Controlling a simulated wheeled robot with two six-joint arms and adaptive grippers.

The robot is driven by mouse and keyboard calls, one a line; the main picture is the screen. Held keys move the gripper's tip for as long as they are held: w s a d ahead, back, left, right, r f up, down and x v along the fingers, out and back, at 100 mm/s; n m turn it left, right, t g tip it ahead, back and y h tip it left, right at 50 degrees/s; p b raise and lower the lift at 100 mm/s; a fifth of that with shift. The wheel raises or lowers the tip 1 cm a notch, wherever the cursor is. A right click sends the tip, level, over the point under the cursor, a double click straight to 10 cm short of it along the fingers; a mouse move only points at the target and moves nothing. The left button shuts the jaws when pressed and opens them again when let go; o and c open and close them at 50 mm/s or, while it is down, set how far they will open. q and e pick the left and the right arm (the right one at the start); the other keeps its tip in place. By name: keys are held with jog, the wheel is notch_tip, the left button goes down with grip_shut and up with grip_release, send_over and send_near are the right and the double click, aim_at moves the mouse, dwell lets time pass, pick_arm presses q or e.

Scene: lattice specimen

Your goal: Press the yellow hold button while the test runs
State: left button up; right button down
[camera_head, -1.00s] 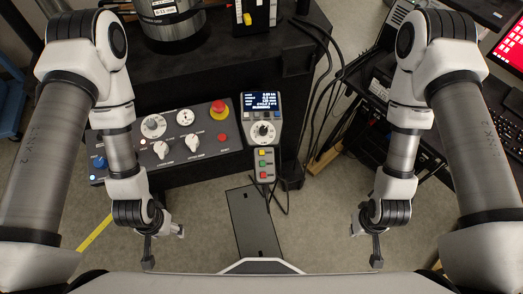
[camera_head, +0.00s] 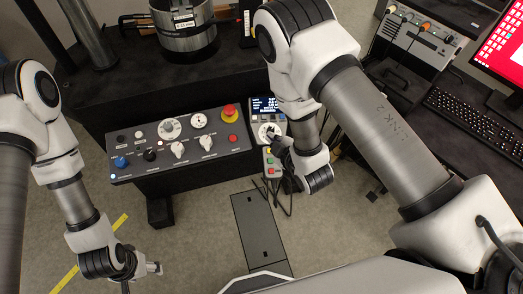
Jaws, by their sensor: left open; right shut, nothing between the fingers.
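The grey handset (camera_head: 258,117) with a small lit display (camera_head: 265,104) hangs at the right end of the control panel. Below its dial is a lower box with a column of small buttons: a green button (camera_head: 270,161) and a red button (camera_head: 270,171) show, with a small yellow button (camera_head: 268,151) above them. My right gripper (camera_head: 275,139) is shut and empty, its tips over the handset between the dial and the yellow button. Whether it touches anything cannot be told. My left gripper (camera_head: 142,277) is open and empty over the floor at lower left.
The sloped control panel (camera_head: 215,150) carries knobs, a red mushroom button (camera_head: 229,112) and a blue button (camera_head: 121,162). A metal cylinder (camera_head: 186,38) stands behind it. A black plate (camera_head: 258,228) lies on the floor. A keyboard (camera_head: 470,120) and red screen (camera_head: 503,45) are at right.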

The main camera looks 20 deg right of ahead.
jog(key=f+b, duration=0.2)
jog(key=w+f+b, duration=0.1)
jog(key=f+b, duration=0.1)
jog(key=f, duration=0.1)
jog(key=w+f+b, duration=0.1)
jog(key=f+b, duration=0.1)
jog(key=f, duration=0.1)
jog(key=shift+w+d+f+b, duration=0.2)
jog(key=shift+d+f+b, duration=0.05)
jog(key=shift+b, duration=0.15)
jog(key=shift+w+f, duration=0.15)
jog(key=shift+f, duration=0.05)
dwell(1.1)
jog(key=shift+w+f+b, duration=0.1)
jog(key=shift+f+b, duration=0.3)
jog(key=shift+b, duration=0.1)
jog(key=shift+f+b, duration=0.35)
dwell(0.3)
dwell(0.4)
jog(key=shift+r+p, duration=0.6)
jog(key=shift+r, duration=0.2)
